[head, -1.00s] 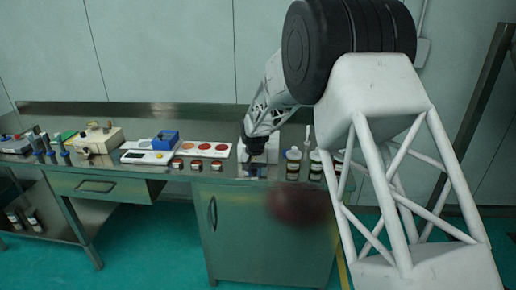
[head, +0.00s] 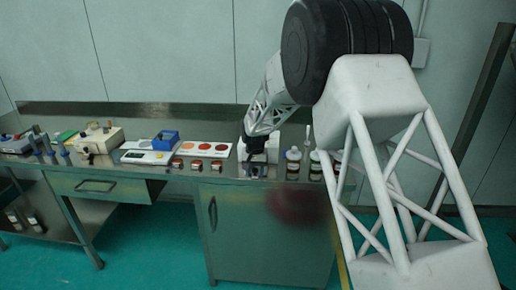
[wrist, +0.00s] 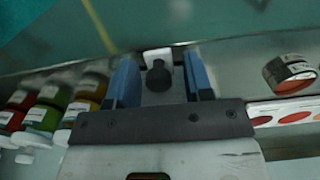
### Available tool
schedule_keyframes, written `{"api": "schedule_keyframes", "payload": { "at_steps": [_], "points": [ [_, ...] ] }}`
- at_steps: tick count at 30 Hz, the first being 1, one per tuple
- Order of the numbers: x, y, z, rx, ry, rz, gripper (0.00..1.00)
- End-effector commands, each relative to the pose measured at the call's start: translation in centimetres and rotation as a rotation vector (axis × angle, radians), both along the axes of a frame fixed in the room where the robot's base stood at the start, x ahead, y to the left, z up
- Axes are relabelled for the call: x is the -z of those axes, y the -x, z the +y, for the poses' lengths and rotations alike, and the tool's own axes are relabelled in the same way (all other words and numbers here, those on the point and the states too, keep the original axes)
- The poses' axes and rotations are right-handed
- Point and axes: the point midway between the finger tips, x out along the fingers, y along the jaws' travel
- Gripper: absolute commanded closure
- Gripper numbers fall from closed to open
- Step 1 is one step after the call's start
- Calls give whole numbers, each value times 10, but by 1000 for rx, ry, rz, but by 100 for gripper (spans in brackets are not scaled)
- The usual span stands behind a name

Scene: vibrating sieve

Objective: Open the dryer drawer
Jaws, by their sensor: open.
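The dryer appears to be the small white device (head: 258,169) on the counter, partly hidden by my arm in the head view. In the wrist view a black round knob (wrist: 158,76) sits on a white front piece (wrist: 157,56); it looks like the drawer's handle. My gripper (wrist: 160,72) is open, with one blue finger on each side of the knob and a gap on both sides. In the head view my gripper (head: 257,144) is over the device, its fingers hard to make out. I cannot tell how far the drawer is out.
Labelled jars (head: 293,164) stand just right of the device. A white tray with red and orange samples (head: 205,148) and small round tins (head: 196,165) lie to the left, with a scale (head: 148,156) beyond. The green cabinet (head: 255,235) is below the counter edge.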

Motion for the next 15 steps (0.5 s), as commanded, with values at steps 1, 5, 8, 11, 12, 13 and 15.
{"api": "schedule_keyframes", "payload": {
  "at_steps": [1,5,8,11,12,13,15],
  "points": [
    [0,0,0,0,0,0,53],
    [-1,0,0,0,0,0,53],
    [-4,0,-1,0,0,0,53],
    [-10,0,-1,0,0,-1,53],
    [-13,0,-1,0,0,-1,53],
    [-15,0,-1,0,0,-1,53],
    [-20,0,-1,1,0,-2,53]
  ]
}}
